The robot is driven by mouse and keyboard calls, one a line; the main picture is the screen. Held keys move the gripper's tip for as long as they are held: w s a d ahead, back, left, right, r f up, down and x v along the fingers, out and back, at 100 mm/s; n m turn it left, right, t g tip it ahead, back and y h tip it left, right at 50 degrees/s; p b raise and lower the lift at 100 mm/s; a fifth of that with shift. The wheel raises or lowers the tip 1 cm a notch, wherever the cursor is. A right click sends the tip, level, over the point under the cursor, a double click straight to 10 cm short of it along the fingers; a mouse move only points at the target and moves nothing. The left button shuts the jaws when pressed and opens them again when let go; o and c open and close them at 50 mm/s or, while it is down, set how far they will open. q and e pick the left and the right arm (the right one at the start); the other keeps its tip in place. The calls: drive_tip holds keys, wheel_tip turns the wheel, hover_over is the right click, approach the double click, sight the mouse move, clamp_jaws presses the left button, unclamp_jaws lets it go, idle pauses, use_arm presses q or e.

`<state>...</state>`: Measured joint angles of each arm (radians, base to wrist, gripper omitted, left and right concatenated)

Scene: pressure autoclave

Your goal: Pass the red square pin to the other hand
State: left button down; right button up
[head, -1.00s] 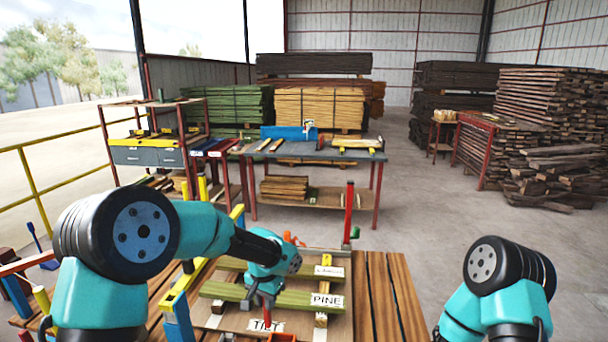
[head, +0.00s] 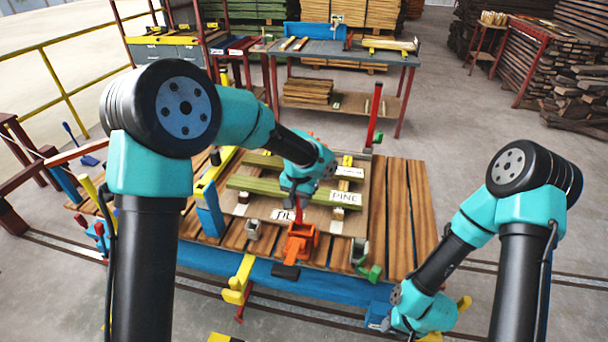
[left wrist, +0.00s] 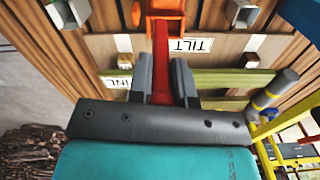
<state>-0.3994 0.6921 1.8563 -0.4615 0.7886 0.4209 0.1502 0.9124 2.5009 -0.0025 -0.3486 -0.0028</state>
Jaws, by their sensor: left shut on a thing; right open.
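My left gripper (head: 296,192) points down over the bench board and is shut on the red square pin (head: 298,213). In the left wrist view the pin (left wrist: 160,60) is a long red bar between the two dark fingers (left wrist: 165,82). Its far end reaches toward an orange holder (head: 301,240); I cannot tell whether they touch. My right gripper (head: 400,318) is open and low at the bench's front right corner, well apart from the pin. Its fingers are mostly hidden.
Green bars lie on the board with labels TILT (left wrist: 190,45) and PINE (head: 346,197). A grey and green clamp (head: 362,258) sits right of the orange holder. A tall red post (head: 374,115) stands behind. Slats at the right of the bench (head: 405,210) are clear.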

use_arm(q)
drive_tip(key=f+m, duration=0.1)
drive_tip(key=m, duration=0.1)
drive_tip(key=s+d+f+m, duration=0.1)
drive_tip(key=m, duration=0.2)
drive_tip(key=s+f+m, duration=0.1)
drive_tip(key=m, duration=0.1)
drive_tip(key=shift+s+d+f+m, duration=0.15)
drive_tip(key=shift+s+f+m, duration=0.15)
drive_tip(key=shift+f, duration=0.1)
drive_tip(key=s+a+r+n, duration=0.2)
drive_tip(key=a+r+n, duration=0.1)
drive_tip(key=r, duration=0.3)
drive_tip(key=shift+s+a+r, duration=0.25)
drive_tip(key=shift+a+r, duration=0.05)
drive_tip(key=shift+a, duration=0.05)
